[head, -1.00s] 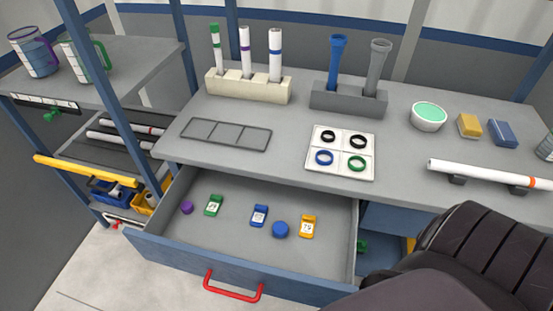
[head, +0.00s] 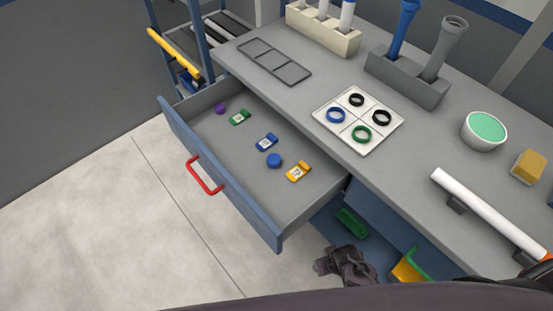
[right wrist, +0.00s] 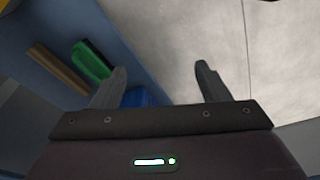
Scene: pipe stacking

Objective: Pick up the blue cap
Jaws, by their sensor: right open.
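The blue cap (head: 274,160) is a small round disc lying on the floor of the open drawer (head: 235,185). It sits between a blue tagged clip (head: 266,142) and a yellow tagged clip (head: 299,171). My right gripper (head: 322,264) is low, outside the drawer and beyond its near right corner, well apart from the cap. In the right wrist view its two fingers (right wrist: 160,85) are spread with nothing between them held. The cap does not show in that view. My left gripper is not in view.
The drawer front has a red handle (head: 204,176). A purple cap (head: 220,109) and a green tagged clip (head: 240,117) lie further along the drawer. The worktop carries a white tray of rings (head: 358,120). A green bin (head: 350,222) is below it. Floor left of the drawer is clear.

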